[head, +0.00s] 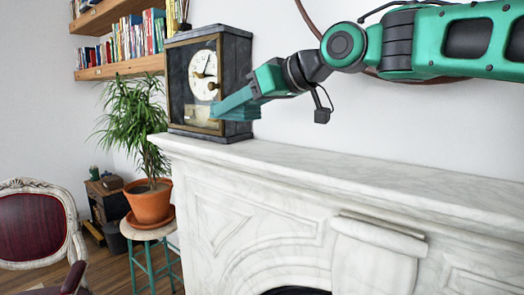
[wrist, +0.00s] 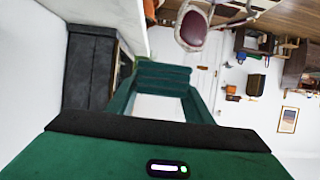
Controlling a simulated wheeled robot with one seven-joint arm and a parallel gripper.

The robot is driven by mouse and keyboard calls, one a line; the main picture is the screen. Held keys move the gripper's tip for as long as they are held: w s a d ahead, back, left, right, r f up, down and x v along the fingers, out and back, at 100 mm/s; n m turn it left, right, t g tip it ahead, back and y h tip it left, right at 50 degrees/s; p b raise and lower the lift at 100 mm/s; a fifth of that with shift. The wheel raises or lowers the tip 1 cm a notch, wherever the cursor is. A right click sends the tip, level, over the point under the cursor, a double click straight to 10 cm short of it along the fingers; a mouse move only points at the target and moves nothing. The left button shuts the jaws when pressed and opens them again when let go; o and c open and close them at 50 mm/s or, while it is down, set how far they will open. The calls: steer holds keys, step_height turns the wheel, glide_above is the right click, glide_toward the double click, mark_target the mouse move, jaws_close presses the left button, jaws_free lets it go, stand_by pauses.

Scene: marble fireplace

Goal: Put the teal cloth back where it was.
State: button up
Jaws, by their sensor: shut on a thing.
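The teal cloth (wrist: 163,75) lies folded between the two teal fingers of my gripper (wrist: 162,88) in the wrist view. My gripper is shut on it. In the head view my gripper (head: 245,98) reaches in from the right, above the left end of the mantel, and the cloth (head: 236,112) shows as a teal patch in front of the clock's lower right part. The cloth and the fingers are close in colour, so their border is hard to tell there. I cannot tell whether the cloth touches the clock or mantel.
The dark clock (head: 177,85) stands on the left end of the white marble mantel (head: 330,172). Its dark side (wrist: 88,70) is close on the left in the wrist view. The mantel's right part is bare. A potted plant (head: 150,203) on a stool stands below, left.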

glide_above(267, 156)
step_height(267, 156, down, 6)
steer(key=shift+f, duration=2)
steer(key=shift+f, duration=0.2)
steer(key=o, duration=1.4)
steer(key=shift+c, duration=0.2)
steer(key=shift+r, duration=0.25)
steer(key=v, duration=1.2)
